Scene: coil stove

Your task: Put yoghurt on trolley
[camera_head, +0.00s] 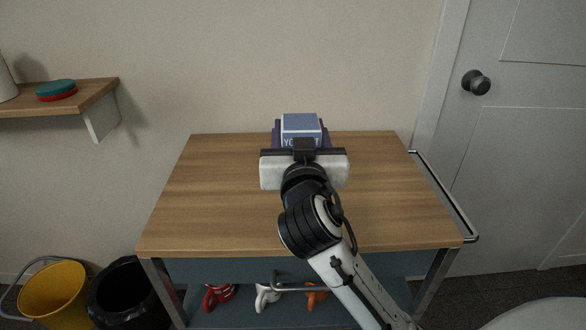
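The yoghurt (302,126) is a blue box with pale lettering, near the back edge of the wooden trolley top (215,205). My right gripper (301,135) reaches over the trolley from the bottom right. Its dark fingers lie close against both sides of the yoghurt and look shut on it. The gripper body hides the lower part of the yoghurt, so I cannot tell whether it rests on the top or hangs just above it. My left gripper is not in view.
The rest of the trolley top is bare. A metal rail (450,200) runs along its right side. Several mugs (268,297) sit on its lower shelf. A yellow bin (54,293) and a black bin (125,292) stand at left, below a wall shelf (85,99). A door (530,150) is at right.

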